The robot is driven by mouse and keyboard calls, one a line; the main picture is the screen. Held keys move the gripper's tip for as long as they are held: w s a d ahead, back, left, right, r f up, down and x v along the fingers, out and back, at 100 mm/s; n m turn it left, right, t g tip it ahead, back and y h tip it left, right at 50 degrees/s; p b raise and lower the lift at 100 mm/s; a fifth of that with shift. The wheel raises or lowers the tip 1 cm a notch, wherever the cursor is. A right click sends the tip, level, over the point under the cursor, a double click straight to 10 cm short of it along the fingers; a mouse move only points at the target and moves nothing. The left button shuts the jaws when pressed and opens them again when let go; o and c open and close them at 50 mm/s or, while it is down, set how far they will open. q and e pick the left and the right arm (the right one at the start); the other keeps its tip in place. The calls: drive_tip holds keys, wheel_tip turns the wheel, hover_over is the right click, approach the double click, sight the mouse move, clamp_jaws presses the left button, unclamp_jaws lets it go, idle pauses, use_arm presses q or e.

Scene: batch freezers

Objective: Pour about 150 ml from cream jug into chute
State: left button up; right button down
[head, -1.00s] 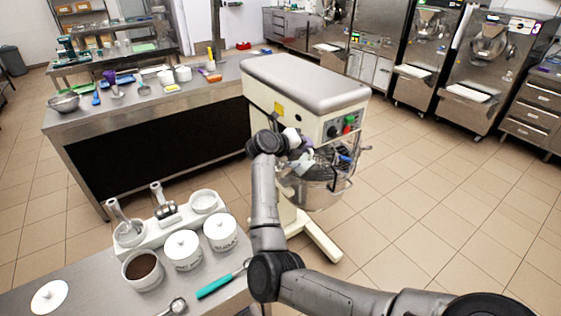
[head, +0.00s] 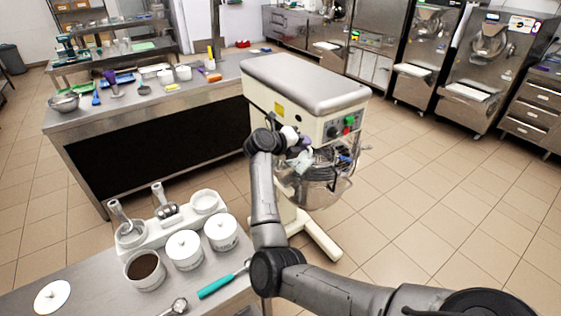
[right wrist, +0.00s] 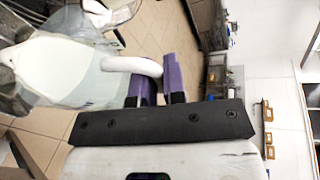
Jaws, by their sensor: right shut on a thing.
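The cream jug (head: 303,163) is a clear jug with white contents, held at the mixer bowl's guard in the head view. It fills the left of the right wrist view (right wrist: 62,72), where its white handle (right wrist: 132,65) sits between purple fingers. My right gripper (right wrist: 158,80) is shut on that handle; in the head view the gripper (head: 299,143) is small and partly hidden by my arm. The jug looks tilted over the bowl. I cannot clearly make out the chute or any stream of cream. My left gripper is out of view.
The large cream mixer (head: 305,85) stands over its metal bowl (head: 322,188) with a wire guard. A near counter holds white lidded jars (head: 185,250), a brown-filled pot (head: 144,270) and a teal-handled tool (head: 217,286). Floor at right is clear.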

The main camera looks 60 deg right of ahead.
drive_tip(key=shift+w+d+r+n+p, duration=0.1)
drive_tip(key=shift+w+r+n+p, duration=0.1)
drive_tip(key=shift+r+n+p, duration=0.15)
idle(0.3)
drive_tip(key=shift+w+r+p, duration=0.15)
drive_tip(key=shift+w+p, duration=0.1)
drive_tip(key=shift+p, duration=0.05)
drive_tip(key=shift+w+d+r+n+g+p, duration=0.15)
drive_tip(key=shift+r+n+g+p, duration=0.1)
drive_tip(key=shift+n+g+p, duration=0.15)
idle(0.6)
drive_tip(key=shift+w+r+n+p, duration=0.15)
drive_tip(key=shift+w+n+p, duration=0.1)
drive_tip(key=shift+w+p, duration=0.05)
